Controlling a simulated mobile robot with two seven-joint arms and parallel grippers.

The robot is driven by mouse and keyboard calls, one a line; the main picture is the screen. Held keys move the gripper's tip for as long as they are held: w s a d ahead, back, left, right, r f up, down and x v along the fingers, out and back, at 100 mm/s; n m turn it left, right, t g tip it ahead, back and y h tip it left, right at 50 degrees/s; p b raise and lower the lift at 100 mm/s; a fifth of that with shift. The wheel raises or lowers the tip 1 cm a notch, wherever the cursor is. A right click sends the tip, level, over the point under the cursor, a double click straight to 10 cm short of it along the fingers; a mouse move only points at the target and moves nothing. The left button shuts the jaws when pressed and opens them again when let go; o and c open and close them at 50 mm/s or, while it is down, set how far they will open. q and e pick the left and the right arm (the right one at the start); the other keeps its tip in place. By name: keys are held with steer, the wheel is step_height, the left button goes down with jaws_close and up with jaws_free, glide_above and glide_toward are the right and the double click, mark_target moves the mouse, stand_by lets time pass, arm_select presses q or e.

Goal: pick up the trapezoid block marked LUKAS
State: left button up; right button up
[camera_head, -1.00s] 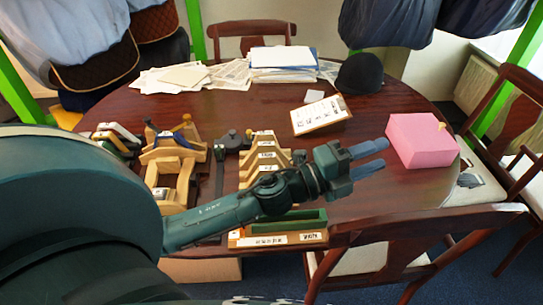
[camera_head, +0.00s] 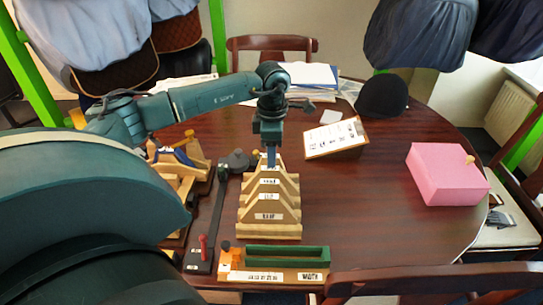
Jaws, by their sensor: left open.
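Several wooden trapezoid blocks (camera_head: 267,207) stand one behind another in a row on the table, each with a small white label. The labels are too small to read surely, so I cannot tell which block is marked LUKAS. My left gripper (camera_head: 271,158) points straight down at the far end of this row, its fingers at the top of the rearmost block. It is open, but the gap between its fingers hardly shows from here. Whether the fingers touch that block I cannot tell. My right gripper is not in view.
A wooden holder with a green trough (camera_head: 287,258) lies in front of the row. A black bar tool (camera_head: 207,225) and wooden stands are to its left. The right middle tabletop is clear.

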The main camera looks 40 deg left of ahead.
mark_target(273, 177)
arm_select(q)
step_height(273, 177, down, 4)
steer(key=shift+r+b, duration=0.1)
steer(key=shift+b, duration=0.75)
steer(key=shift+f+b, duration=0.35)
steer(key=shift+f, duration=0.25)
step_height(273, 177, down, 5)
steer(key=b, duration=0.3)
steer(key=shift+r, duration=0.1)
steer(key=shift+b, duration=0.3)
steer(key=shift+d, duration=0.1)
jaws_close()
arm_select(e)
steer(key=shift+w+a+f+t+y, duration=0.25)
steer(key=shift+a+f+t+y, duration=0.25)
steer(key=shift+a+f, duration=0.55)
